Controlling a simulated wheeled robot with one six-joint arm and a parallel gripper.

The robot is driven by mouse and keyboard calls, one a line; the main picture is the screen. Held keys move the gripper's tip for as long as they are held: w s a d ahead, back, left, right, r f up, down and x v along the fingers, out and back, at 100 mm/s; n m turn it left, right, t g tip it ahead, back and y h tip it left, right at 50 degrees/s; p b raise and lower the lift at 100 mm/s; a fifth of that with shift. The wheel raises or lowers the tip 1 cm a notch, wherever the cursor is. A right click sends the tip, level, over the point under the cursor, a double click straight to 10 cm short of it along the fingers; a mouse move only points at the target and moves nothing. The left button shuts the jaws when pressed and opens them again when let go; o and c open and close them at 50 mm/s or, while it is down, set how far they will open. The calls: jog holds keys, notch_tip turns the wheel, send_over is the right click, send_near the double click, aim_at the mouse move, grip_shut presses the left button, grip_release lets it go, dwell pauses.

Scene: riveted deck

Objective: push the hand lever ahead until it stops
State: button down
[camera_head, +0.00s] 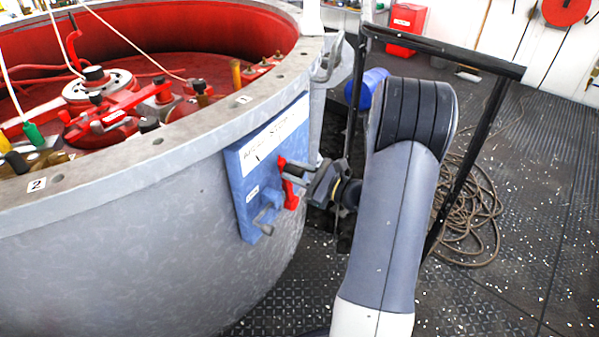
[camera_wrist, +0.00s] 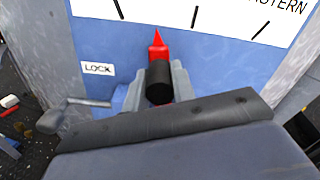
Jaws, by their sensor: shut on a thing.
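The hand lever is red with a black round grip; it stands on a blue panel (camera_head: 236,176) on the side of a big grey round housing. In the wrist view the lever's red pointer (camera_wrist: 158,48) points up, between the left and middle tick marks of the white scale plate (camera_wrist: 225,12). In the head view the red lever (camera_head: 290,186) shows at the panel's right part. My gripper (camera_wrist: 160,84) is shut on the black grip, a grey finger on each side. In the head view my gripper (camera_head: 310,176) reaches the panel from the right.
A grey crank handle (camera_wrist: 75,108) sits left of the lever, near a "LOCK" label (camera_wrist: 97,69). A black frame (camera_head: 440,52) stands around my arm. Coiled rope (camera_head: 470,215) lies on the deck at right. A red box (camera_head: 405,28) stands behind.

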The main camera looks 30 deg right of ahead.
jog(key=shift+s+a+f, duration=0.1)
jog(key=shift+a+f, duration=0.05)
jog(key=c, duration=1.2)
grip_release()
jog(key=shift+s+d, duration=0.2)
jog(key=p+v, duration=0.2)
jog(key=v, duration=0.8)
jog(key=shift+s, duration=0.15)
